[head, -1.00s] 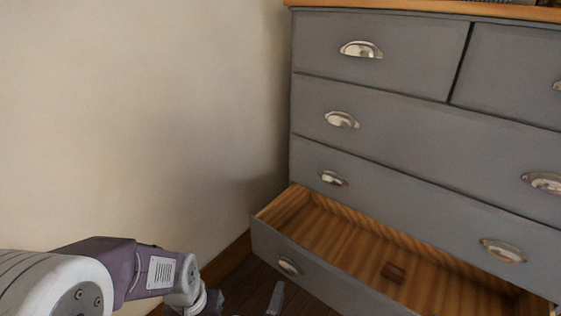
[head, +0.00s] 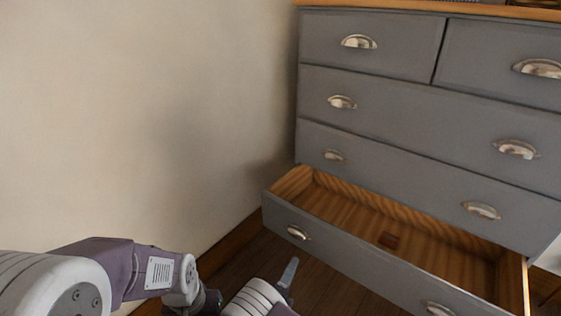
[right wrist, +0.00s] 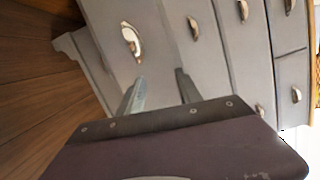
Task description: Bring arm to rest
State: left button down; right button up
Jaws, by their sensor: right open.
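My right gripper (head: 288,274) shows at the bottom of the head view, low in front of the open bottom drawer. In the right wrist view its two fingers (right wrist: 160,92) are apart with nothing held between them, facing the grey drawer fronts. My left arm (head: 110,275) comes in from the lower left beside the wall; its gripper cannot be made out.
A grey dresser (head: 400,120) with metal cup handles stands against the wall. Dark wooden floor (head: 240,268) lies in front, beside the cream wall (head: 130,120).

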jog(key=d+r+m+g+h, duration=0.35)
jog(key=d+r+m, duration=0.2)
jog(key=d, duration=0.35)
jog(key=d+r+m+g+h, duration=0.3)
jog(key=d+r+m+g, duration=0.2)
jog(key=d+r, duration=0.3)
jog(key=s+d+m+g+y, duration=0.2)
jog(key=s+d+m+g, duration=0.6)
jog(key=s+d+m, duration=0.25)
jog(key=s+f+m+g+y, duration=0.2)
jog(key=s+m+y, duration=0.3)
jog(key=s+m, duration=0.4)
jog(key=w+a+f+m+t+y, duration=0.1)
jog(key=a+f+m+t+y, duration=0.25)
jog(key=a+m+y, duration=0.8)
notch_tip(320, 180, up, 34)
jog(key=a+m+h+p, duration=0.1)
jog(key=m+h+p, duration=0.2)
jog(key=p, duration=3.1)
jog(key=m, duration=0.3)
jog(key=shift+a+h+p, duration=0.2)
jog(key=shift+h+p, duration=0.2)
